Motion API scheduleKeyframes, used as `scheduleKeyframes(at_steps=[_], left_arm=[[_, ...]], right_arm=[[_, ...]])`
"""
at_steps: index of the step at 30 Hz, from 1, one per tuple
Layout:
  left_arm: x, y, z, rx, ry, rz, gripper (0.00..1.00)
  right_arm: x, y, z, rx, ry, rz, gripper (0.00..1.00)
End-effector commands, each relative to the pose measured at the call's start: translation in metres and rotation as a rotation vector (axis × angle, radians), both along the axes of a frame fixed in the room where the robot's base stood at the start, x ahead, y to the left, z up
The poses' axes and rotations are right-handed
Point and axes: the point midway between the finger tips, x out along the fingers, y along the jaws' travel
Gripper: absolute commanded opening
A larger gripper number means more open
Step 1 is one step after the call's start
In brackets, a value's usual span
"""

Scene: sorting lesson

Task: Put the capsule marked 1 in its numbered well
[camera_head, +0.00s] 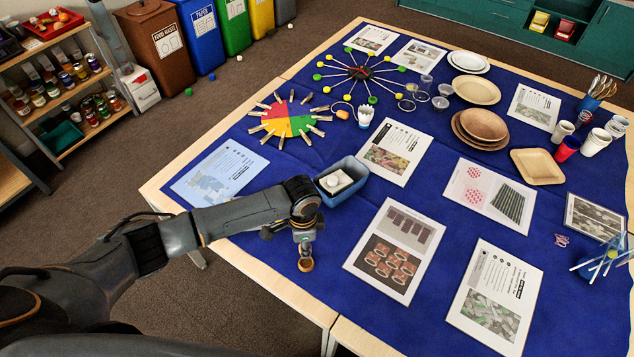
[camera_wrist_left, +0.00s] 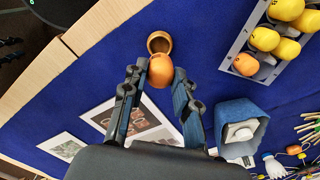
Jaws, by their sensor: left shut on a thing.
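My left gripper (camera_head: 305,246) points down over the blue cloth near the front table edge. In the left wrist view its fingers (camera_wrist_left: 158,80) are closed around an orange rounded capsule (camera_wrist_left: 160,72). No number is readable on it. Just past the capsule is a small round brown cup (camera_wrist_left: 157,37) with a dark open inside; it also shows below the gripper in the head view (camera_head: 305,266). I cannot tell whether capsule and cup touch. A grey tray (camera_wrist_left: 238,48) with several yellow and orange capsules shows in the left wrist view. My right gripper is not in view.
A blue-grey bin (camera_head: 327,195) with white things stands beside the gripper. Printed sheets (camera_head: 372,283) lie to the right. A coloured disc with clothespins (camera_head: 285,122), plates (camera_head: 470,145) and cups stand farther back. Blue cloth is bare around the brown cup.

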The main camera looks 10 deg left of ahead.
Motion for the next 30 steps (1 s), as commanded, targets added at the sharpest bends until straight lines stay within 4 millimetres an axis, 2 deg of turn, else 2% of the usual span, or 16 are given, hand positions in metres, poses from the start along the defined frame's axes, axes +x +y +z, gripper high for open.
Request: scheduleKeyframes(at_steps=[7, 11, 16, 20, 24, 30], left_arm=[[0.001, 0.0, 0.002, -0.001, -0.001, 0.014, 0.23], [0.005, 0.001, 0.015, -0.001, -0.006, 0.105, 0.23], [0.006, 0.006, 0.056, -0.001, -0.01, 0.36, 0.23], [-0.005, 0.014, 0.095, -0.002, -0.011, 0.588, 0.23], [-0.026, 0.027, 0.132, -0.001, -0.008, 0.818, 0.23], [-0.06, 0.046, 0.169, 0.0, -0.005, 1.067, 0.23]], right_arm=[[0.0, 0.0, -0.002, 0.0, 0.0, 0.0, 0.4], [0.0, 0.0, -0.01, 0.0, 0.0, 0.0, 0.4], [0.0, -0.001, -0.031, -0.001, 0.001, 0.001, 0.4], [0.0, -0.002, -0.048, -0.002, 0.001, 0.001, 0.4], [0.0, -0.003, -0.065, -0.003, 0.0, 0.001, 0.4], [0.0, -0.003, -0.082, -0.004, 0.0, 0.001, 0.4]])
